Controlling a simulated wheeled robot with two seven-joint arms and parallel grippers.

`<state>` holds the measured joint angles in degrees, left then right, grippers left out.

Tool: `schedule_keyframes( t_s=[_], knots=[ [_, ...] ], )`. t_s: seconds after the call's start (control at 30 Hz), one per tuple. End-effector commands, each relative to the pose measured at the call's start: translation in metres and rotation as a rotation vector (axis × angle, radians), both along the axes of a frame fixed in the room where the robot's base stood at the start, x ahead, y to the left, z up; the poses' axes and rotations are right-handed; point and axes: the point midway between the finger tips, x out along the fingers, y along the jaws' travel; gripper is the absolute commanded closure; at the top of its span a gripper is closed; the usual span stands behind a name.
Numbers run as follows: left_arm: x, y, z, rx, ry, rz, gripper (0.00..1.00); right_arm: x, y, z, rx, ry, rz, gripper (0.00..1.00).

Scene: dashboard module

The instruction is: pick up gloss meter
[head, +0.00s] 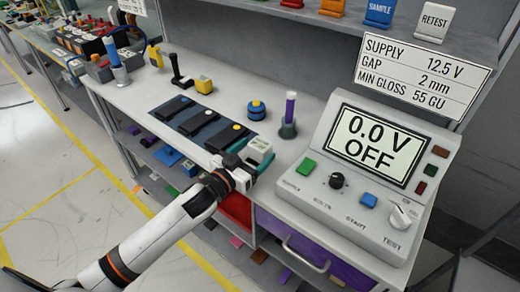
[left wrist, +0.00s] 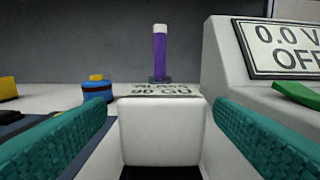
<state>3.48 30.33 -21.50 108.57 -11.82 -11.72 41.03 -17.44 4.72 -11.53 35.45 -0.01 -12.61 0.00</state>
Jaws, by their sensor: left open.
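The gloss meter (head: 259,149) is a small white box with a pale display, standing near the front edge of the bench. In the left wrist view the gloss meter (left wrist: 162,130) sits between the two teal finger pads, and its display reads 90 GU, the word above it hard to read. My left gripper (head: 243,161) is open around the meter, with a small gap visible on each side. The lower part of the meter is hidden by the gripper in the head view. My right gripper is not in view.
A console (head: 360,165) reading 0.0 V OFF stands close on the right. A purple-topped stand (head: 289,115) and a blue-yellow puck (head: 256,110) are behind the meter. A dark panel mat (head: 190,117) lies left, with a yellow block (head: 203,85) beyond.

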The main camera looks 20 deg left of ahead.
Motion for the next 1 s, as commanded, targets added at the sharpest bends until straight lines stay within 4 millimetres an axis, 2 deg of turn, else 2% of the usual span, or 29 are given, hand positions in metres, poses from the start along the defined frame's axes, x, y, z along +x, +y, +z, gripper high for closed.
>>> schedule_keyframes(
  t_s=[0.1, 0.23, 0.57, 0.9, 1.0],
  knots=[
    [0.018, -0.008, 0.008, -0.001, -0.003, 0.001, 0.24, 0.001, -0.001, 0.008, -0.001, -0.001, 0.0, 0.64],
    [0.034, -0.014, 0.006, -0.001, -0.002, 0.001, 0.24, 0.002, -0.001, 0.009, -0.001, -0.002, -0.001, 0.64],
    [0.041, -0.017, 0.005, 0.0, 0.0, 0.0, 0.24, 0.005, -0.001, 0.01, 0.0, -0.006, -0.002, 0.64],
    [0.04, -0.016, 0.005, 0.0, -0.001, 0.0, 0.79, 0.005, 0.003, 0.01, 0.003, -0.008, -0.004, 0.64],
    [0.04, -0.016, 0.005, 0.0, -0.001, 0.0, 0.8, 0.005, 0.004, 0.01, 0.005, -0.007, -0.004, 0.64]
  ],
)
